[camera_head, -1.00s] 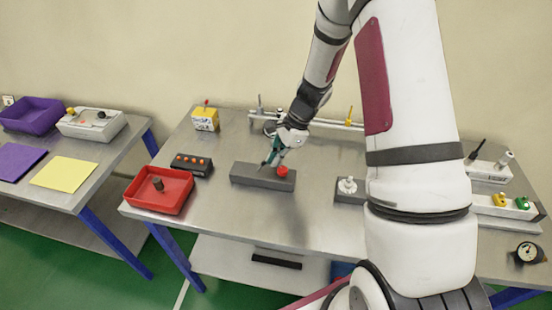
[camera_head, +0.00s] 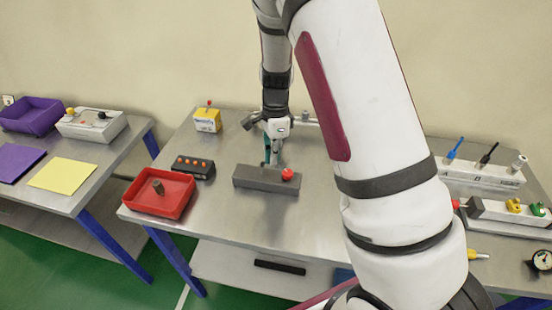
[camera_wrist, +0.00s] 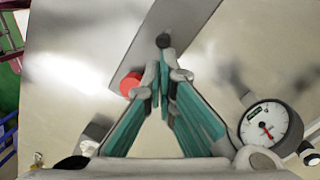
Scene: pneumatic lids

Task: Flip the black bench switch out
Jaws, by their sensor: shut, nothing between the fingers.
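A dark grey bench box (camera_head: 262,180) lies on the metal table in the head view, with a red button (camera_head: 288,174) at its right end. In the wrist view, a round black switch tip (camera_wrist: 163,41) stands on the grey box (camera_wrist: 140,66), and the red button (camera_wrist: 130,84) is nearer my gripper. My gripper (camera_wrist: 163,78) is shut and empty. Its fingertips lie just below the black tip in that picture; I cannot tell if they touch it. In the head view my gripper (camera_head: 272,158) points down at the box's back edge, which partly hides its fingertips.
A black box with orange buttons (camera_head: 193,167) and a red tray (camera_head: 160,197) lie left of the grey box. A yellow box (camera_head: 207,120) stands behind. A panel with a black lever (camera_head: 489,153) stands at right. A round gauge (camera_wrist: 268,125) shows in the wrist view.

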